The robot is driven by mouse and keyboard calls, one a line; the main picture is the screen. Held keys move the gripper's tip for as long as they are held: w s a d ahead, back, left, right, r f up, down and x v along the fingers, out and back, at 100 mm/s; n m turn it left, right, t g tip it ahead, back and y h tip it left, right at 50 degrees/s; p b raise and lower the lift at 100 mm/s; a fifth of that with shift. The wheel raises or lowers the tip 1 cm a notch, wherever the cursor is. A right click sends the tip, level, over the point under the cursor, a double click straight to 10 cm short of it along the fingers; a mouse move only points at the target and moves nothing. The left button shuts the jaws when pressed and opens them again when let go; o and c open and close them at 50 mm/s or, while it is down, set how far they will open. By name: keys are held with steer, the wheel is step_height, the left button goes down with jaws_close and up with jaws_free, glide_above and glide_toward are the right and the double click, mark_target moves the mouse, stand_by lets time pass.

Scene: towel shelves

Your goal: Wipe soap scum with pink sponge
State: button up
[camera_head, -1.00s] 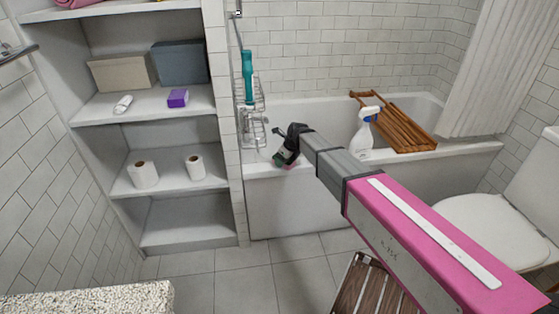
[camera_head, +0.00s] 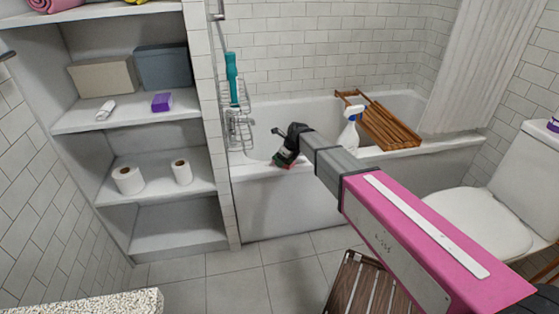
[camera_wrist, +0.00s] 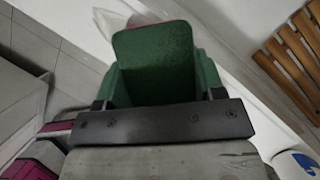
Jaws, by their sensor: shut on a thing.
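My gripper (camera_head: 285,156) is at the near left rim of the white bathtub (camera_head: 290,205). It is shut on the pink sponge (camera_head: 290,167), of which only a small pinkish edge shows below the fingers. In the wrist view, green finger parts (camera_wrist: 153,65) fill the middle, and a thin pink edge of the sponge (camera_wrist: 147,18) shows beyond them. Most of the sponge is hidden. I cannot tell whether the sponge touches the rim. I cannot make out any soap scum in either view.
A spray bottle (camera_head: 349,128) and a wooden rack (camera_head: 390,122) are on the tub, right of my gripper. A wire caddy (camera_head: 238,130) hangs on its left. Shelves (camera_head: 165,212) stand left, a toilet (camera_head: 470,205) right. A wooden stool (camera_head: 352,290) stands below my arm.

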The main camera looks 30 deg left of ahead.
mark_target(301, 160)
steer(key=shift+w+d, duration=1.85)
steer(key=shift+d, duration=0.25)
steer(key=shift+w+d, duration=1.15)
steer(key=shift+d, duration=0.2)
steer(key=shift+w+d, duration=1.1)
steer(key=shift+d, duration=0.25)
steer(key=shift+r, duration=3.05)
steer(key=shift+r, duration=1.45)
